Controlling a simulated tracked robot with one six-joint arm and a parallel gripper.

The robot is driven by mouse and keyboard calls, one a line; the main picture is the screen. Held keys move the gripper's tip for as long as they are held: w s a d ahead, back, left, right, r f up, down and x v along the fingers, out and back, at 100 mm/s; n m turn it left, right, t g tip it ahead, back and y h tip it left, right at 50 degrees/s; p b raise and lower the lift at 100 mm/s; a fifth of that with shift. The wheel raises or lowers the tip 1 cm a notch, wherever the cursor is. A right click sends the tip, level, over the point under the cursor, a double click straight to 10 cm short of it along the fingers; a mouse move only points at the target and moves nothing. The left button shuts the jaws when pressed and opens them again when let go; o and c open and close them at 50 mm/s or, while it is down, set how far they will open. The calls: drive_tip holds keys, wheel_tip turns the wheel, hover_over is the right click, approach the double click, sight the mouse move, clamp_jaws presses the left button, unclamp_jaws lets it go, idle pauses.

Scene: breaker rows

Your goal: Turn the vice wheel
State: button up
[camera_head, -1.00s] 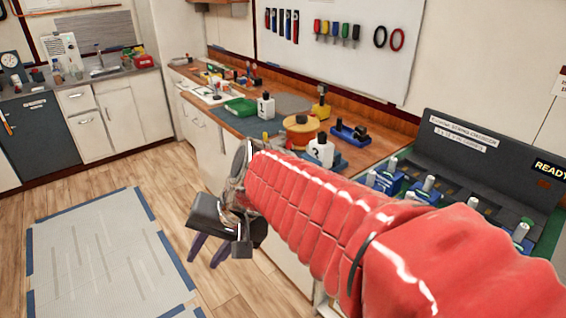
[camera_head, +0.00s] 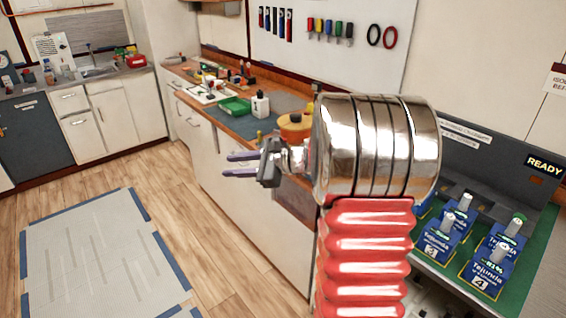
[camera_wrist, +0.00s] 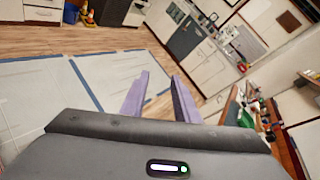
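I cannot make out a vice wheel in either current view. The blue tool that stood on the bench behind my arm earlier is now hidden by my arm's metal joint. My gripper (camera_head: 228,164) is in front of the bench side, pointing left, with its two purple fingers apart and nothing between them. In the wrist view my gripper (camera_wrist: 160,80) also shows open and empty, with floor beyond it.
The wooden bench (camera_head: 222,122) holds a green tray (camera_head: 235,106), a white bottle (camera_head: 260,104) and an orange round object (camera_head: 294,127). A dark breaker panel (camera_head: 515,170) with blue breakers (camera_head: 488,272) stands at right. The floor at left is clear around a taped grey mat (camera_head: 95,250).

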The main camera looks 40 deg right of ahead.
drive_tip(key=d+f+m+t+h, duration=0.3)
drive_tip(key=d+m, duration=0.3)
drive_tip(key=d, duration=0.7)
drive_tip(key=d+f+m+t+h, duration=0.2)
drive_tip(key=d+f+m+h, duration=0.1)
drive_tip(key=d, duration=1)
drive_tip(key=m+h, duration=0.1)
drive_tip(key=m, duration=0.1)
drive_tip(key=shift+w+d+m+t, duration=0.15)
drive_tip(key=shift+w+m+t, duration=0.25)
drive_tip(key=shift+f, duration=0.1)
wheel_tip(320, 180, down, 8)
drive_tip(key=w, duration=0.6)
drive_tip(key=shift+w, duration=0.75)
drive_tip(key=shift+c, duration=0.3)
